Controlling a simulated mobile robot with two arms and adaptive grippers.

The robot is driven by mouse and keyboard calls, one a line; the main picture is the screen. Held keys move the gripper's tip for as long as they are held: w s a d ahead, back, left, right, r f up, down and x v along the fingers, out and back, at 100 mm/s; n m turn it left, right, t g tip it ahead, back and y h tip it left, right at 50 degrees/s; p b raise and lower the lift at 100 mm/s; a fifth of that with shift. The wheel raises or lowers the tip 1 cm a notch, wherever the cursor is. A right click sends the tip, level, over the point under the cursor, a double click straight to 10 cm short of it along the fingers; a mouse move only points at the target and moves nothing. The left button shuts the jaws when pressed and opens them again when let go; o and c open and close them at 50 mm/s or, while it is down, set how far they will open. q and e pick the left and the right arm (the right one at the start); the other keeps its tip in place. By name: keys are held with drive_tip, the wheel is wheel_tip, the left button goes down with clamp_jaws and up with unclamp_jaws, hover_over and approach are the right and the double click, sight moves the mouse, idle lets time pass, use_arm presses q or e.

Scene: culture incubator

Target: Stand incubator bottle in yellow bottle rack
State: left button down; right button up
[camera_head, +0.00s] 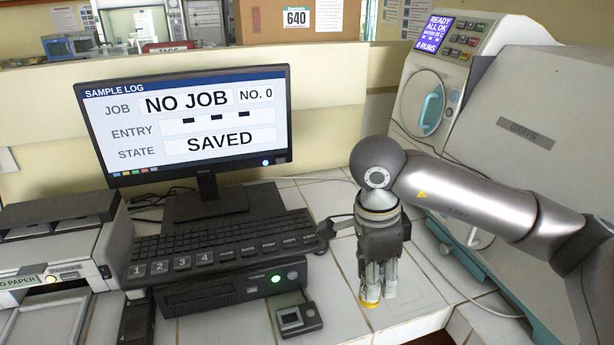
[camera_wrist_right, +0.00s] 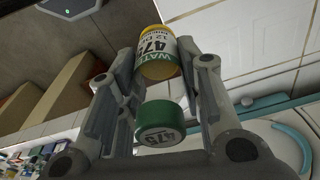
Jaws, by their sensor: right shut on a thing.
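My right gripper (camera_head: 377,285) points down over the white tiled counter, shut on the incubator bottle. In the right wrist view, the bottle's green cap (camera_wrist_right: 160,136) marked 475 is between the fingers (camera_wrist_right: 165,95). Beyond it are a white label (camera_wrist_right: 156,48) reading WATER 475 and a yellow end. No yellow bottle rack can be made out. My left gripper is not in view.
A monitor (camera_head: 193,125) reads NO JOB and SAVED, behind a black keyboard (camera_head: 215,245). A small black device (camera_head: 299,318) lies left of the gripper. A printer (camera_head: 60,255) is at far left. A large grey machine (camera_head: 520,125) with a round door stands right.

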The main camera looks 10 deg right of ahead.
drive_tip(key=n, duration=0.5)
drive_tip(key=shift+s+a+f+t, duration=0.2)
drive_tip(key=shift+s+f+t, duration=0.05)
drive_tip(key=shift+f+t, duration=0.1)
drive_tip(key=n, duration=0.4)
drive_tip(key=shift+s+a+f+n+y, duration=0.25)
drive_tip(key=shift+f+n+y, duration=0.05)
drive_tip(key=shift+f, duration=0.05)
drive_tip(key=n, duration=0.3)
drive_tip(key=s+f+n, duration=0.1)
drive_tip(key=n, duration=0.2)
drive_tip(key=a+n+t, duration=0.1)
drive_tip(key=n, duration=0.2)
drive_tip(key=shift+s+f+n+y, duration=0.2)
drive_tip(key=shift+s+n+y, duration=0.2)
